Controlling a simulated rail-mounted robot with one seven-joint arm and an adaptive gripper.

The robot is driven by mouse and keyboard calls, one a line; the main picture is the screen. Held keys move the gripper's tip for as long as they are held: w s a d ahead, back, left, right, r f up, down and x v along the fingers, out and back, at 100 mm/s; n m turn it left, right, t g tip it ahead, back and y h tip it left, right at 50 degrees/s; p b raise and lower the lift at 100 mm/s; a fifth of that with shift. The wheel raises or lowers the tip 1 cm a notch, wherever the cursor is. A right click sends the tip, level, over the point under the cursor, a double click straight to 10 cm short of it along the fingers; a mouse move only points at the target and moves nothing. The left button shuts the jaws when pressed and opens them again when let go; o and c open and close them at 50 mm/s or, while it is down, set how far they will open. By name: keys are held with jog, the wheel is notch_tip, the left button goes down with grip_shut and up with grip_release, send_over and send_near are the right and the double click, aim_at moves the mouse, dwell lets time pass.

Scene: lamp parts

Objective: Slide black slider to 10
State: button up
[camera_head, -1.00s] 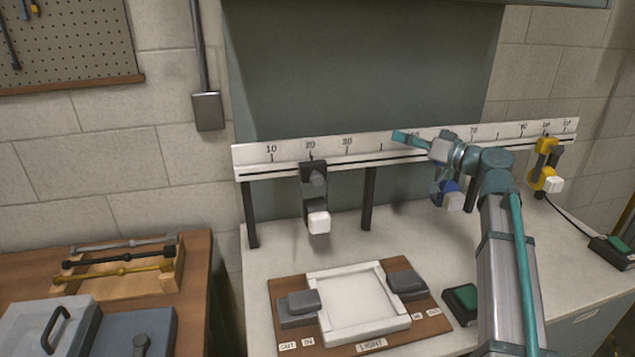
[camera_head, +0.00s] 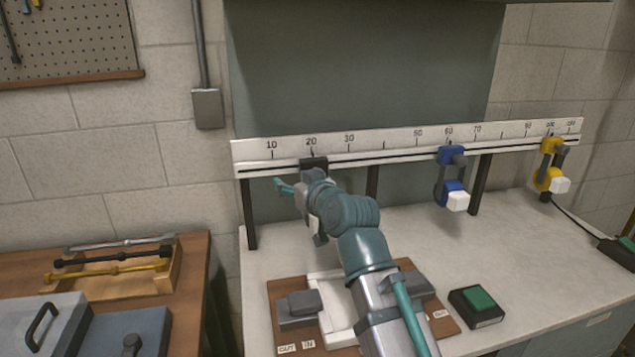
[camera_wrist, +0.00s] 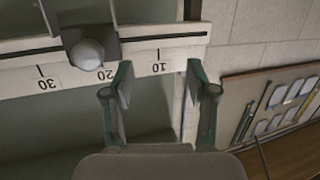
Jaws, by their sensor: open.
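The black slider (camera_head: 314,163) sits on the white rail at about the 20 mark, and its lower part is hidden behind my arm. In the wrist view the black slider (camera_wrist: 92,46) shows a pale round knob, with the scale upside down. My gripper (camera_head: 286,187) is in front of the rail at the slider's left. Its fingers (camera_wrist: 158,82) are apart and empty, near the 10 label (camera_wrist: 158,68). The slider lies outside them, to the left of the left finger in the wrist view. The scale's 10 mark (camera_head: 272,149) is clear in the head view.
A blue slider (camera_head: 452,158) is near 60 and a yellow slider (camera_head: 550,148) near 100. Below my arm is a brown board (camera_head: 270,318) with a white frame. A green button box (camera_head: 478,304) stands to its right. The rail between black and blue sliders is clear.

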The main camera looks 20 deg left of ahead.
jog(key=s+d+f+t+b, duration=0.1)
jog(key=s+d+t, duration=0.1)
jog(key=s+t, duration=0.15)
jog(key=w+d+m+h, duration=0.1)
jog(key=w+d+h, duration=0.15)
jog(key=d, duration=0.45)
jog(key=shift+t, duration=0.45)
jog(key=p+x, duration=0.3)
jog(key=p, duration=0.1)
jog(key=p+x, duration=0.8)
jog(key=shift+s+a+f, duration=0.15)
jog(key=shift+a+f, duration=0.05)
jog(key=shift+f, duration=0.1)
grip_shut()
